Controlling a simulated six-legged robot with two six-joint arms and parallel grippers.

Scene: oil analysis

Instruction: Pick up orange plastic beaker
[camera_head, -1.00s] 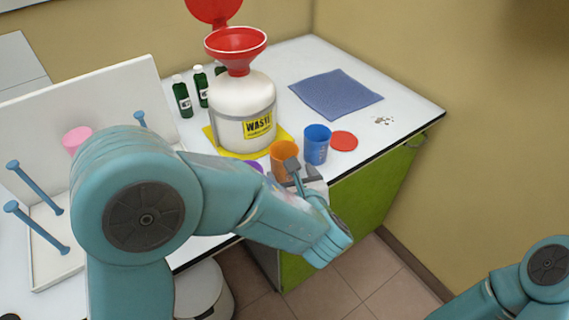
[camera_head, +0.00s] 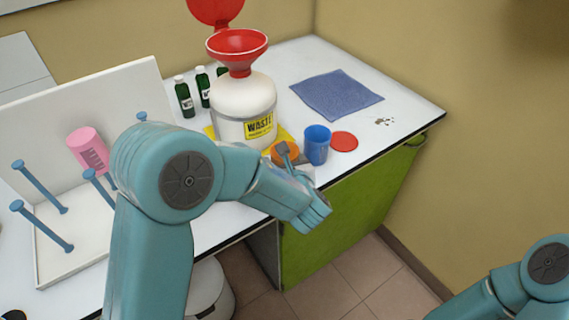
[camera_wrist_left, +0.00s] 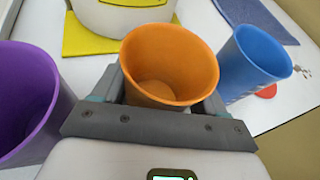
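The orange plastic beaker (camera_head: 278,149) stands upright at the table's front edge, left of the blue beaker (camera_head: 317,145). My left gripper (camera_head: 291,157) is at it and hides much of it in the head view. In the left wrist view the orange beaker (camera_wrist_left: 170,62) is empty and sits between the two open fingers, one on each side. Its lower part is hidden behind the gripper's palm bar, and firm contact with the fingers does not show. My right arm (camera_head: 520,290) shows at the lower right, its gripper out of view.
A purple beaker (camera_wrist_left: 25,100) stands close left of the gripper and the blue beaker close right. Behind are the white waste container (camera_head: 243,112) on a yellow mat and a red disc (camera_head: 343,141). A pegged rack (camera_head: 90,95) holds a pink beaker (camera_head: 88,150).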

